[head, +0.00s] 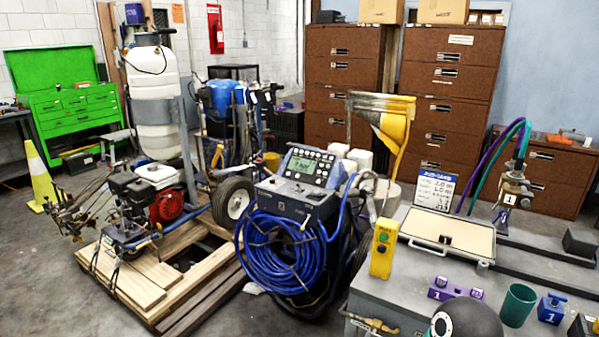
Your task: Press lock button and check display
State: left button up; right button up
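A yellow push-button box (384,248) stands upright at the front left of the grey bench. It has small round buttons on its face; their labels are too small to read, so I cannot tell which is the lock button. A lit display panel (308,166) with keys around it sits tilted on top of the blue and grey machine (294,203), left of the box. Its screen shows characters too small to read.
The grey bench (400,290) holds a shallow lidded case (447,236), a white sign (435,190), a purple block (453,288), a green cup (517,305) and a blue item (551,308). Coiled blue hose (285,250) hangs on the machine. A wooden pallet (150,285) lies at left.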

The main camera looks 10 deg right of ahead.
grip_shut()
dwell(1.2)
